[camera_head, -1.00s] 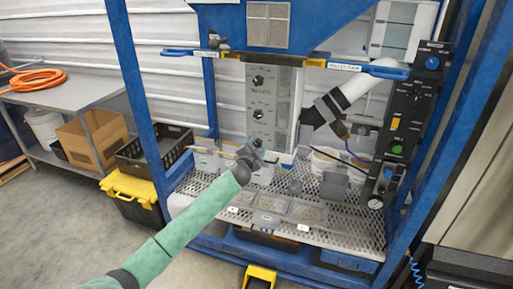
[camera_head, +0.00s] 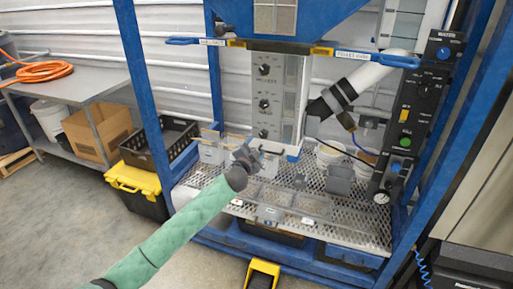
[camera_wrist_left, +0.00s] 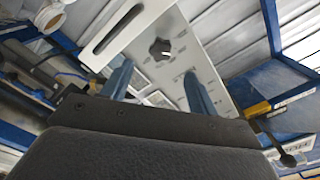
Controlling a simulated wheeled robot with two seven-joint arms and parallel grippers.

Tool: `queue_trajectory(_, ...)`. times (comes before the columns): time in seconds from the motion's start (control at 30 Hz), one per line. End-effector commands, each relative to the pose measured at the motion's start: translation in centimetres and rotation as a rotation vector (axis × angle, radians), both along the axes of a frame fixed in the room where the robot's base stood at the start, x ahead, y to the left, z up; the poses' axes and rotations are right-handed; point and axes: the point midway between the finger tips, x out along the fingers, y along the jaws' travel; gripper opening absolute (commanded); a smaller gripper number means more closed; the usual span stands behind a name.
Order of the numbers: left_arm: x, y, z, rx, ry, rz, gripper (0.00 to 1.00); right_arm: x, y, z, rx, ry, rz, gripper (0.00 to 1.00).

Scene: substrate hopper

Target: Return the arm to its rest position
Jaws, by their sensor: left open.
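My left arm, in a green sleeve, comes in from the lower left of the head view. Its gripper (camera_head: 243,155) is open and in front of the hopper frame, near the lower end of the grey knob panel (camera_head: 277,100). No object shows between the fingers. In the left wrist view, the two blue fingers (camera_wrist_left: 158,88) stand apart, with the panel and a black knob (camera_wrist_left: 160,48) beyond them. My right gripper is not in view.
A perforated shelf (camera_head: 340,222) with small trays and cups lies below the gripper. Blue posts (camera_head: 140,75) flank the hopper. A black control box (camera_head: 420,110) is at right. A yellow-lidded bin (camera_head: 138,182) and a black crate (camera_head: 160,145) stand at left. A yellow pedal (camera_head: 262,274) is on the floor.

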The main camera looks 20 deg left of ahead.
Motion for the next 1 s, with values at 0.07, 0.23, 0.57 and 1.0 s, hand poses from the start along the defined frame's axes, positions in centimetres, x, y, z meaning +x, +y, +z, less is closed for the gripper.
queue_trajectory(0.07,0.0,0.0,0.0,0.0,0.0,0.0,0.59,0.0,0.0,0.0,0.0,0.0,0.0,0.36)
queue_trajectory(0.23,0.0,0.0,0.0,0.0,0.0,0.0,0.59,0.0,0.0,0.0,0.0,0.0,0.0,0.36)
queue_trajectory(0.57,0.1,1.6,-2.1,-0.019,0.095,0.077,0.59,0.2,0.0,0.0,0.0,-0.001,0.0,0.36)
queue_trajectory(1.0,-4.1,3.6,-18.4,-0.264,0.529,0.265,0.59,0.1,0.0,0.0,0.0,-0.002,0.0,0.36)
